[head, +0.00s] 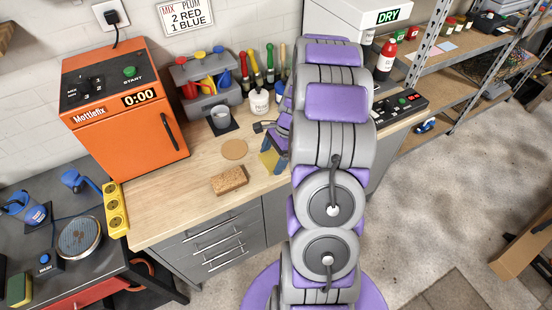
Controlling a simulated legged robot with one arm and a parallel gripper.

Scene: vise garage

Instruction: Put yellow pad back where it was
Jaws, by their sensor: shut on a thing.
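The yellow pad (268,161) shows as a small yellow patch at the right part of the wooden workbench (180,195), just left of my arm. My gripper (276,149) is at its upper right edge and shut on it. The fingers are small in the picture and partly hidden by my arm. I cannot tell whether the pad touches the bench top or is held just above it.
A cork block (230,180) and a round cork disc (234,149) lie left of the pad. An orange oven (125,105) stands left. The bench's front middle is clear.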

